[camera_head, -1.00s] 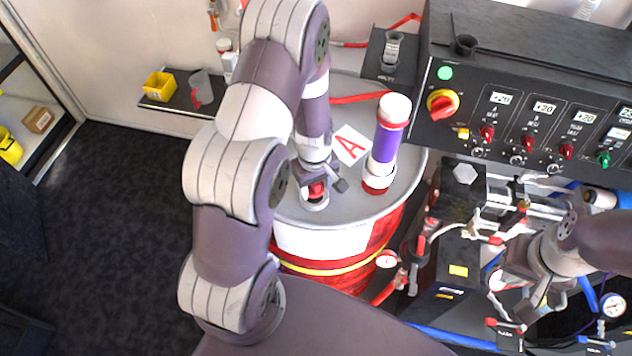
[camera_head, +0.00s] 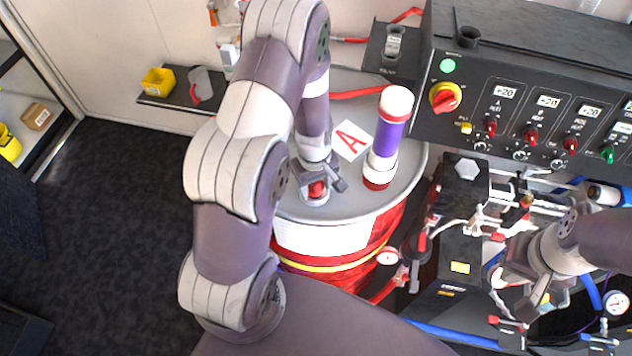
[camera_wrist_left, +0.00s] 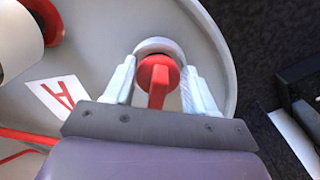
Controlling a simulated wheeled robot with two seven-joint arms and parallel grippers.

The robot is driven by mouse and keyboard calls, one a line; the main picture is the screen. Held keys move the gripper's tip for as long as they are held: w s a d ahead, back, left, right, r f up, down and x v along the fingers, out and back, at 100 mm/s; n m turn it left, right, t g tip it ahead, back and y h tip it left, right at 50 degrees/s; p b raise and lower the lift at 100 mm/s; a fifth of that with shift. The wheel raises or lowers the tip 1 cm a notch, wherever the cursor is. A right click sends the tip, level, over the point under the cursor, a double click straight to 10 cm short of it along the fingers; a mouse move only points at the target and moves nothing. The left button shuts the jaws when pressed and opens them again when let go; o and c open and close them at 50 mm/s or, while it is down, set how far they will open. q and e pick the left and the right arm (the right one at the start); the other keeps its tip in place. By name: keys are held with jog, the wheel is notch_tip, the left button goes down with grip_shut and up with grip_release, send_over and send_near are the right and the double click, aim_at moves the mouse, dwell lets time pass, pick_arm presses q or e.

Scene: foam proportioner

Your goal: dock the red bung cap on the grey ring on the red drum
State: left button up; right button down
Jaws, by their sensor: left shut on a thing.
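The red bung cap (camera_wrist_left: 158,80) sits between the fingers of my left gripper (camera_wrist_left: 160,88), which is shut on it. It also shows in the head view (camera_head: 317,189). The grey ring (camera_wrist_left: 160,46) on the drum lid shows around the far side of the cap; in the head view the ring (camera_head: 314,199) lies just under the gripper (camera_head: 318,186). The cap is at or over the ring; I cannot tell whether it is seated. The red drum (camera_head: 335,258) has a grey lid marked with a red A. My right gripper (camera_head: 528,302) is at the lower right, its fingers unclear among hoses.
A white and purple cylinder (camera_head: 389,135) stands on the lid right of my left gripper. A black control panel (camera_head: 525,110) stands behind at the right. Hoses, valves and gauges crowd the right side. The dark floor (camera_head: 110,220) at left is clear.

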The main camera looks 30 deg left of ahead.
dwell(0.5)
pick_arm(q)
jog(key=shift+f, duration=0.35)
dwell(0.3)
jog(key=shift+r+p, duration=0.7)
jog(key=shift+r, duration=0.15)
dwell(0.4)
jog(key=shift+f+b, duration=0.5)
jog(key=shift+f, duration=0.4)
jog(key=shift+r, duration=0.2)
jog(key=shift+r+p, duration=0.65)
jog(key=shift+p, duration=0.2)
dwell(0.5)
